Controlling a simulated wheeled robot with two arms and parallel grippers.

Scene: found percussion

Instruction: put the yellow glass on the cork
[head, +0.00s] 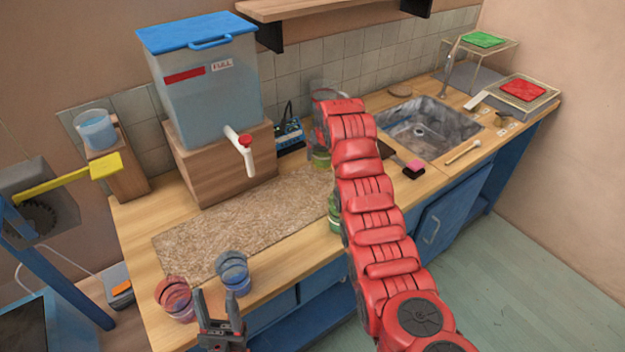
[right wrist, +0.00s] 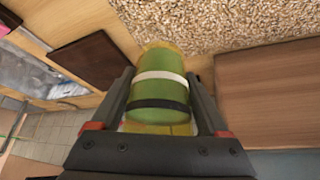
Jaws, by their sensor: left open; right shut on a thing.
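The yellow glass (right wrist: 160,95) looks yellow-green, with a white and a black band, in the right wrist view. My right gripper (right wrist: 160,82) is shut on it, one finger on each side. In the head view my red right arm mostly hides that gripper; a green-tinted glass part (head: 320,159) shows beside it. The cork (head: 245,222) is a long speckled mat on the counter; it shows beyond the glass in the right wrist view (right wrist: 235,25). I cannot tell whether the glass touches anything below. My left gripper (head: 221,305) is open and empty near the front edge.
A red glass (head: 174,298) and a blue glass (head: 232,270) stand at the front left edge. A green glass (head: 334,218) is partly behind my right arm. A water tank (head: 205,95) on a wooden block stands behind the cork. The sink (head: 425,125) is right. The cork's middle is clear.

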